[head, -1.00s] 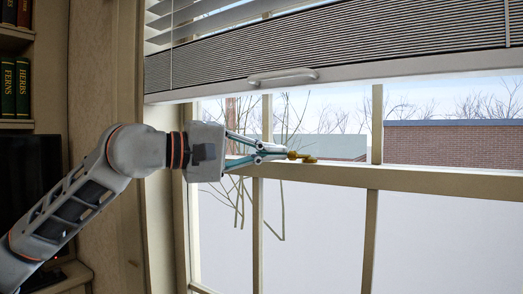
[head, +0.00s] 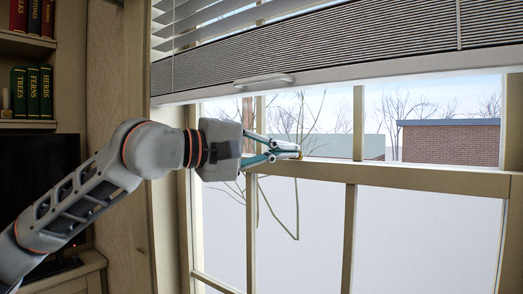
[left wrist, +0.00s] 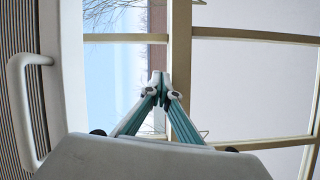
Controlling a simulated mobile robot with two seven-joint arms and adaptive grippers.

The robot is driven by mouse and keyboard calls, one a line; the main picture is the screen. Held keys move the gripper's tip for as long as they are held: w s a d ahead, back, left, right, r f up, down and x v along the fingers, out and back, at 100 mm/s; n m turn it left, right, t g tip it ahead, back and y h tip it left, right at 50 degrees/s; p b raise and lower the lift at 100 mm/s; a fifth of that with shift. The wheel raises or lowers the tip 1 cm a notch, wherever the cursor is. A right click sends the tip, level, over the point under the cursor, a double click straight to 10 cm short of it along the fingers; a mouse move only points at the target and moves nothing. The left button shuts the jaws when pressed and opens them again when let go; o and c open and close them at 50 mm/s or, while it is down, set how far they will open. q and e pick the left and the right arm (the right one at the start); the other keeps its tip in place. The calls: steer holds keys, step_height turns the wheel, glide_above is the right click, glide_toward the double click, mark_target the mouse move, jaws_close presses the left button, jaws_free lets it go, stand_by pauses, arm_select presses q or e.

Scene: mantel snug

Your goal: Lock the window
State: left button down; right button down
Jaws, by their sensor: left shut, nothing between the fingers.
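The window (head: 330,230) has a cream frame with several panes. A cream rail (head: 420,178) crosses it, and its brass lock sits on this rail. The lock is now almost wholly hidden behind my left fingertips in the head view, and I cannot make it out in the left wrist view. My left gripper (head: 290,150) is shut and empty, its teal fingers pointing right along the rail at the lock's place. I cannot tell whether they touch the lock. The closed fingertips also show in the left wrist view (left wrist: 160,82), in front of the rail (left wrist: 180,60). My right gripper is out of view.
A grey pleated blind (head: 340,60) with a pale handle (head: 264,79) hangs just above the gripper. The handle shows large at the left of the wrist view (left wrist: 22,110). A bookshelf with books (head: 32,92) and a dark screen (head: 45,170) stand at left.

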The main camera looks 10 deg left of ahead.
arm_select(q)
steer(key=shift+d, duration=1.3)
